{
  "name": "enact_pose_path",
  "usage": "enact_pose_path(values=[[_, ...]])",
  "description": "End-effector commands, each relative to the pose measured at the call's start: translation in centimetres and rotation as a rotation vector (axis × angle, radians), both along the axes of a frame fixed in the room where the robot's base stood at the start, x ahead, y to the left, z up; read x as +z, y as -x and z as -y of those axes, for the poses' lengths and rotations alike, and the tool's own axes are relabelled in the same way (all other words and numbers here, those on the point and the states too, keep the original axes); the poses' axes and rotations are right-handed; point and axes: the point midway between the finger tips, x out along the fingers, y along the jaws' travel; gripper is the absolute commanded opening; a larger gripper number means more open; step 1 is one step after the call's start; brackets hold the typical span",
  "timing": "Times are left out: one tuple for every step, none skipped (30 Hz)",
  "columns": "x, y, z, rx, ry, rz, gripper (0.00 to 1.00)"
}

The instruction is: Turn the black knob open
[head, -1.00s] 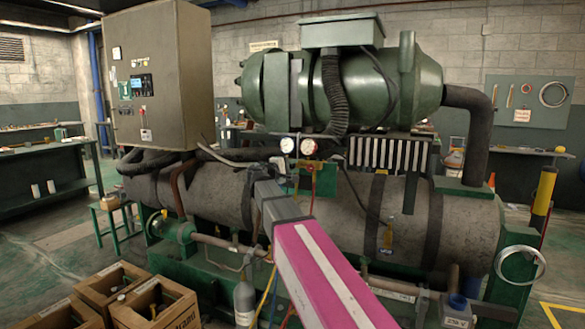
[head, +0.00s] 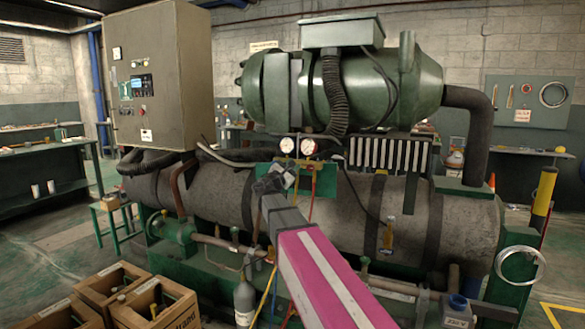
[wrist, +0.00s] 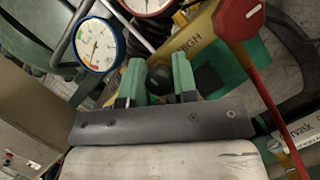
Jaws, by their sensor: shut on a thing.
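In the wrist view, my gripper (wrist: 158,68) has its two green fingers on either side of the small black knob (wrist: 160,79), closed on it. The fingers and the wrist bracket hide most of the knob. The knob sits beside the yellow manifold body (wrist: 198,37) marked HIGH. A blue-rimmed gauge (wrist: 97,45) is to the left, and a red knob (wrist: 239,17) is at the upper right. In the head view, my gripper (head: 277,174) is just below the two gauges (head: 297,147), in front of the green panel (head: 325,181). The black knob cannot be made out there.
A red hose (wrist: 273,110) runs down on the right in the wrist view. In the head view, the large grey tank (head: 345,215) lies behind my arm. Wooden crates (head: 155,302) and a grey cylinder (head: 244,298) stand on the floor at lower left.

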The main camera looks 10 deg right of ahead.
Motion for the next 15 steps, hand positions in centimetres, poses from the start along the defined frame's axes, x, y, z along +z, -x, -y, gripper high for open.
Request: enact_pose_path(values=[[-0.13,0.09,0.00,0.002,0.018,-0.015,0.03],[-0.13,0.09,0.00,0.002,0.031,-0.024,0.03],[-0.13,0.07,-0.01,0.002,0.046,-0.034,0.03],[-0.14,0.06,-0.01,0.003,0.055,-0.040,0.03],[-0.15,0.06,-0.01,0.003,0.064,-0.047,0.03],[-0.15,0.05,0.00,0.002,0.074,-0.054,0.03],[-0.15,0.05,0.00,0.002,0.082,-0.059,0.03],[-0.15,0.05,0.00,0.002,0.088,-0.062,0.03],[-0.14,0.05,0.00,0.001,0.095,-0.067,0.03],[-0.14,0.05,0.00,0.001,0.099,-0.070,0.03],[-0.15,0.04,-0.01,0.002,0.103,-0.072,0.03],[-0.14,0.03,-0.01,0.002,0.107,-0.075,0.03],[-0.14,0.03,-0.01,0.002,0.109,-0.077,0.03],[-0.14,0.03,-0.01,0.002,0.111,-0.078,0.03],[-0.14,0.02,-0.01,0.002,0.112,-0.079,0.03]])
